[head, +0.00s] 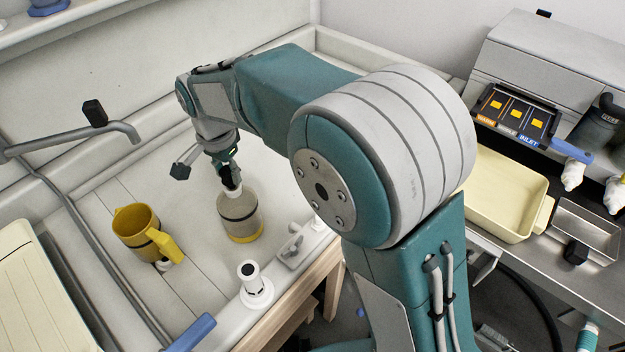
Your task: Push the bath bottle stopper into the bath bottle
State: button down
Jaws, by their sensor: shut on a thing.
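The bath bottle (241,225), a grey jar with a dark band and a yellow base, stands upright in the pale sink (190,275). My gripper (229,178) points down right above the bottle's top and is shut on a small pale piece, which looks like the bath bottle stopper (232,190). The stopper is at the bottle's mouth. The fingers and bottle rim overlap in this view, so I cannot tell whether the stopper touches the mouth or how deep it sits.
A yellow jug (137,231) stands left of the bottle. A tap (105,130) reaches over the sink at the left. A white upright fitting (253,280) and a grey fitting (293,246) sit on the front rim. A cream tray (500,195) is at the right.

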jog(key=shift+f, duration=0.95)
dwell(0.3)
jog(key=shift+c, duration=1.1)
grip_release()
jog(key=shift+r, duration=0.15)
jog(key=shift+r, duration=3.85)
jog(key=shift+r, duration=0.15)
notch_tip(320, 180, up, 12)
jog(key=shift+f, duration=0.2)
